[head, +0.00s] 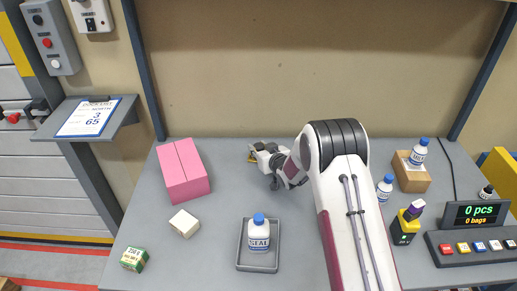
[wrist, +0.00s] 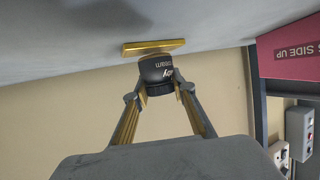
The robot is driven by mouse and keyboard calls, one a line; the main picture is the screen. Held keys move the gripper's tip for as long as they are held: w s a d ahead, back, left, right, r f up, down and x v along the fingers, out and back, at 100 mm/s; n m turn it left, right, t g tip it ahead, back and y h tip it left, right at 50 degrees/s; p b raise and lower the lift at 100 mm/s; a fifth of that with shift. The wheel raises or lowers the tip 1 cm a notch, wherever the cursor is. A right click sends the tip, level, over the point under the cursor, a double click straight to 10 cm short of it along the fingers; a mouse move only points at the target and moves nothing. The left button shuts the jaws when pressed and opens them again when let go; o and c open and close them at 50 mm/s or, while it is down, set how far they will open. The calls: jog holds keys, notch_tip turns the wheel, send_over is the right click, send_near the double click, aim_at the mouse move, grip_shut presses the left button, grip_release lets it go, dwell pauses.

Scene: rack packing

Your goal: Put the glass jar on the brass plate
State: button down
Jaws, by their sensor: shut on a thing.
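The brass plate (wrist: 153,47) is a thin gold slab on the grey table. A bit of gold, probably the plate (head: 251,157), shows beside my gripper in the head view. The jar (wrist: 158,70) is dark, with white lettering that reads partly "cream" and a black lid. My gripper (wrist: 159,92) is shut on the jar near its lid, one finger on each side. The jar's base is right at the plate's face; I cannot tell whether it touches. In the head view my gripper (head: 263,152) and arm hide most of the jar.
A pink box (head: 183,172) stands to the left, with a cream block (head: 184,223) and a green box (head: 134,259) nearer. A grey tray (head: 239,262) holds a blue-capped bottle (head: 259,236).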

jog(key=shift+f, duration=0.3)
jog(key=c, duration=1.7)
grip_release()
jog(key=shift+r, duration=0.15)
jog(key=shift+s+d+r, duration=0.15)
jog(key=shift+s, duration=0.15)
jog(key=shift+v, duration=5.6)
jog(key=shift+r, duration=0.15)
